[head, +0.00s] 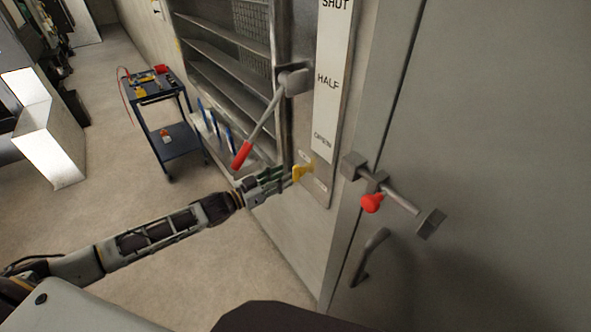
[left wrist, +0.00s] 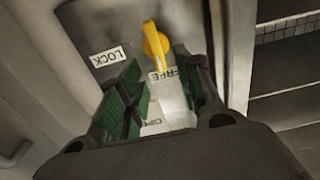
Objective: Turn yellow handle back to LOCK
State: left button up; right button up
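The yellow handle (head: 301,172) is on a grey plate on the cabinet front, below the OPEN mark. My left gripper (head: 287,178) is at the handle from the left. In the wrist view its green-padded fingers (left wrist: 158,75) are apart, with the handle's lower end in the gap between the tips. I cannot tell whether they touch it. My right gripper is not in view.
A red-tipped lever (head: 243,152) hangs above my left gripper beside the SHUT/HALF/OPEN scale (head: 331,80). A latch bar with a red knob (head: 372,202) and a door pull (head: 371,255) are to the right. A blue cart (head: 180,140) stands behind on open floor.

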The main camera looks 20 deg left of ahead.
aim_at(293, 171)
pick_arm(q)
jog(key=shift+p+x, duration=0.3)
jog(key=shift+x, duration=2.7)
grip_shut()
